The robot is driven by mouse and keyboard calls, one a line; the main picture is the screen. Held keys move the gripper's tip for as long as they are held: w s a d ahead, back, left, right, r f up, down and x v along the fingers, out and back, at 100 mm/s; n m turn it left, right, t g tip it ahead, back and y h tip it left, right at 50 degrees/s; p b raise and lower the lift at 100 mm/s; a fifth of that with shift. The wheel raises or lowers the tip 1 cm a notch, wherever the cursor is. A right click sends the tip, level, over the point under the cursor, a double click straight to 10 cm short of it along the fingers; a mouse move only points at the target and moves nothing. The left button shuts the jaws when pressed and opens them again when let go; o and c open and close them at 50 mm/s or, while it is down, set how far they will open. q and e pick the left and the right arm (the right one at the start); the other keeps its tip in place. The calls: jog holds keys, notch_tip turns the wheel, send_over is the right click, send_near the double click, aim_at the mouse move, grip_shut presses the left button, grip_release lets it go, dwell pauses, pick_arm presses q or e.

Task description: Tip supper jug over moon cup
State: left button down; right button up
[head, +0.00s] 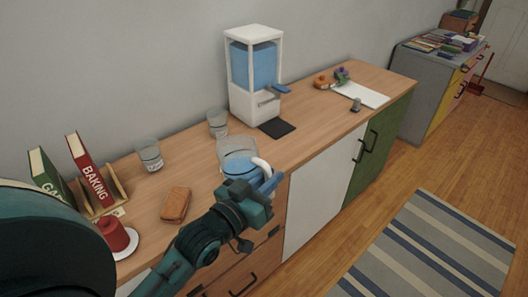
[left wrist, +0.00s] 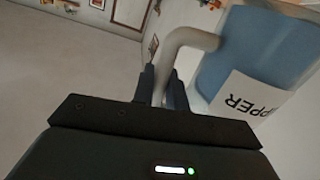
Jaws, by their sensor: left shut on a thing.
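The supper jug (head: 238,150) is clear, with a white handle (head: 262,165) and blue liquid inside, near the front edge of the counter. My left gripper (head: 268,184) is shut on its handle. In the left wrist view, the jug (left wrist: 265,45) carries a white label ending in "UPPER", and its handle passes between the fingers (left wrist: 163,88). I cannot tell whether its base touches the counter. Two clear cups stand upright behind it: a left cup (head: 149,155) with a small label and a back cup (head: 217,123). Neither label is readable, so I cannot tell which is the moon cup. My right gripper is out of view.
A white dispenser (head: 253,75) with blue liquid stands behind the jug, with a dark mat (head: 277,128) before it. A brown block (head: 175,205), a book rack (head: 112,187) and a red object on a saucer (head: 127,243) are at the left. Counter right of the mat is partly clear.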

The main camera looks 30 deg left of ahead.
pick_arm(q)
jog(key=w+a+n+g+h+b, duration=0.1)
jog(key=w+a+h+b, duration=0.2)
jog(key=w, duration=0.3)
jog(key=shift+w+a+f+g+h+b, duration=0.15)
jog(key=shift+w+a+g+h+b, duration=0.1)
jog(key=shift+a+g+h+b, duration=0.25)
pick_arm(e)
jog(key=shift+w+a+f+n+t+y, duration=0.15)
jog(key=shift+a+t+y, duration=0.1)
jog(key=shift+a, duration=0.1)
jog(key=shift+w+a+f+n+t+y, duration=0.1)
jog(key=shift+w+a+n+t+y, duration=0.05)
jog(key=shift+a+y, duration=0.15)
pick_arm(q)
jog(key=shift+n, duration=0.3)
jog(key=shift+n, duration=0.4)
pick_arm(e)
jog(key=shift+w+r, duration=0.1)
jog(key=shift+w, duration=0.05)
pick_arm(q)
jog(key=shift+a, duration=0.1)
jog(key=shift+w+a+r+n+p, duration=0.1)
jog(key=shift+r+n+p, duration=0.15)
jog(key=shift+n+p, duration=0.2)
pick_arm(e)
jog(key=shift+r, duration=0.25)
